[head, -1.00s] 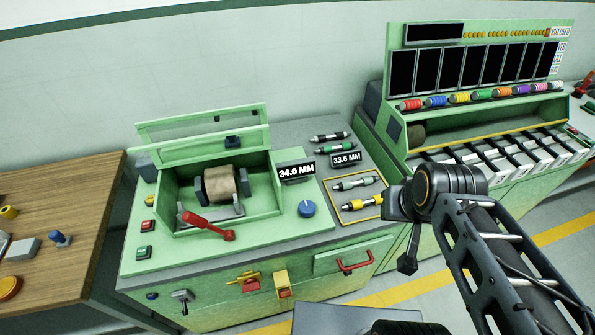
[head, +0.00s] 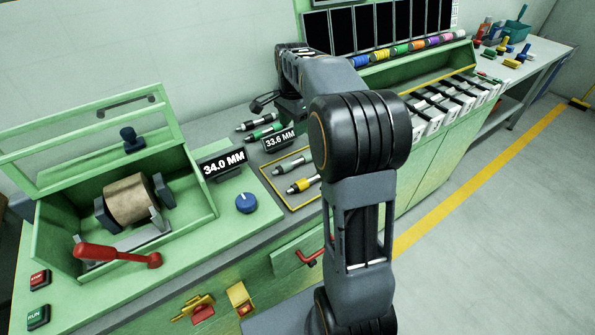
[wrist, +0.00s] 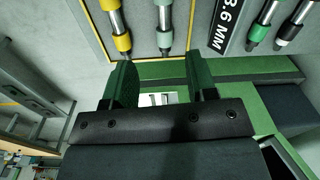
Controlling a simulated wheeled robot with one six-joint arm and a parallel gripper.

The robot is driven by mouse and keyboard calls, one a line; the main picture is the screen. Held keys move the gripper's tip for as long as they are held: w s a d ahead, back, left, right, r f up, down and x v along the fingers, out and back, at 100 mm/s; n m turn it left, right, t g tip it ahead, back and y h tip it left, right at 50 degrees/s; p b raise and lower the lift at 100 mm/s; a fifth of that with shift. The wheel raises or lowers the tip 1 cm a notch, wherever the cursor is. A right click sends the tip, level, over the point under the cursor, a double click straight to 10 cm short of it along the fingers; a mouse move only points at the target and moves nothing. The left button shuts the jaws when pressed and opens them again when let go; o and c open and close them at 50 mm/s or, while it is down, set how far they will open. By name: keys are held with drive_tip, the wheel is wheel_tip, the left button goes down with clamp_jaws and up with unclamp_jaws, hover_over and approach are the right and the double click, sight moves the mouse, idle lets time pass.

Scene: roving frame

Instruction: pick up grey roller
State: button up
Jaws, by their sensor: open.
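The grey roller, with dull grey-green ends and a metallic middle, lies in a yellow-edged tray (head: 272,181) on the green machine's top. It shows in the head view (head: 292,163) and at the top of the wrist view (wrist: 164,25). A yellow-ended roller (head: 303,184) lies beside it, and also shows in the wrist view (wrist: 117,28). My gripper (wrist: 161,72) is open and empty in the wrist view, its fingers apart below the grey roller in the picture. In the head view my arm hides much of the area to the right of the tray.
A black-ended roller (head: 255,121) and a green roller (head: 265,132) lie behind the tray, near the 33.6 MM display (head: 280,140). The 34.0 MM display (head: 223,162), blue knob (head: 246,203) and red lever (head: 115,254) are to the left. A rack with coloured spools (head: 400,49) stands behind right.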

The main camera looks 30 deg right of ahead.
wheel_tip(320, 180, down, 3)
drive_tip(key=w+d+m, duration=0.1)
hover_over(296, 160)
wheel_tip(296, 160, down, 7)
drive_tip(key=shift+w+r+b, duration=0.1)
drive_tip(key=shift+r+b, duration=0.1)
drive_tip(key=shift+b, duration=0.25)
drive_tip(key=shift+a+f, duration=0.1)
drive_tip(key=shift+f, duration=3.15)
drive_tip(key=shift+c, duration=0.2)
drive_tip(key=shift+r, duration=0.1)
drive_tip(key=c, duration=0.9)
drive_tip(key=shift+o, duration=0.2)
